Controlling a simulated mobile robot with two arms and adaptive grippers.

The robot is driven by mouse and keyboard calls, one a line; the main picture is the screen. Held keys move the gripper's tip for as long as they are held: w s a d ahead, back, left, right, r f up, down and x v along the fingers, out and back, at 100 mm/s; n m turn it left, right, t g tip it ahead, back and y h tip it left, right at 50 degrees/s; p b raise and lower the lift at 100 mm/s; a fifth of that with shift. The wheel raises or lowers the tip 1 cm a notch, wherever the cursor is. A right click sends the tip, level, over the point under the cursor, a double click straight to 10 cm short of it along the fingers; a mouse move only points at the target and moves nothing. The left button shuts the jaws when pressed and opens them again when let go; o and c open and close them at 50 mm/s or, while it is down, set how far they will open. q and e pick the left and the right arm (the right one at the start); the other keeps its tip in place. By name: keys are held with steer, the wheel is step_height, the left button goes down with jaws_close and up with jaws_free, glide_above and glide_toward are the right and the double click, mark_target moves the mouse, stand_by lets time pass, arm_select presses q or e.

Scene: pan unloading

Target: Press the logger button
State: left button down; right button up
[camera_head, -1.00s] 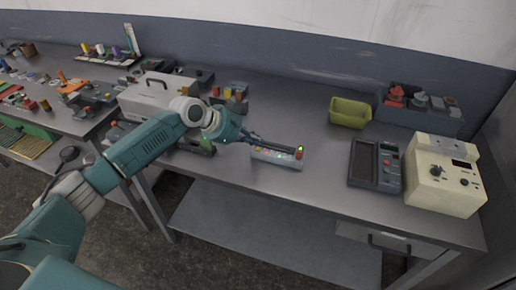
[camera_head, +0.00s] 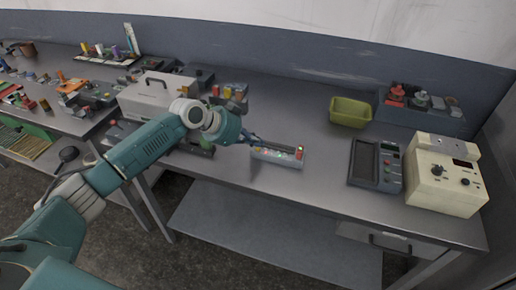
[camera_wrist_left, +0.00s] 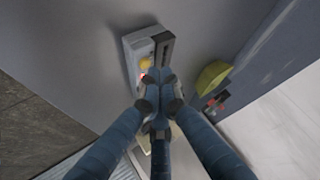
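The logger appears to be the small grey box (camera_head: 278,164) near the front middle of the bench. It has small coloured lights on top and a red-orange piece at its right end. My left gripper (camera_head: 260,143) comes in from the left, low over the box's left part. In the left wrist view the gripper's blue fingers (camera_wrist_left: 158,88) converge with their tips together over the device (camera_wrist_left: 134,55), which shows a yellow round button (camera_wrist_left: 145,62), a red light and a dark strip. Whether the fingertips touch it I cannot tell. My right gripper is not in view.
A dark handheld device (camera_head: 364,163) and a cream instrument box (camera_head: 442,188) stand to the right. A yellow-green bin (camera_head: 350,111) and a grey tray of parts (camera_head: 421,118) are behind. A light grey case (camera_head: 157,91) is at left. Bench between bin and logger is clear.

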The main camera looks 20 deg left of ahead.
mark_target(256, 150)
arm_select(q)
steer(key=shift+f+b, duration=0.3)
steer(key=shift+f, duration=0.15)
stand_by(0.5)
steer(key=shift+r+p, duration=0.7)
steer(key=shift+r, duration=0.25)
steer(key=shift+r, duration=0.1)
step_height(256, 150, up, 6)
steer(key=p, duration=0.4)
steer(key=shift+p, duration=0.3)
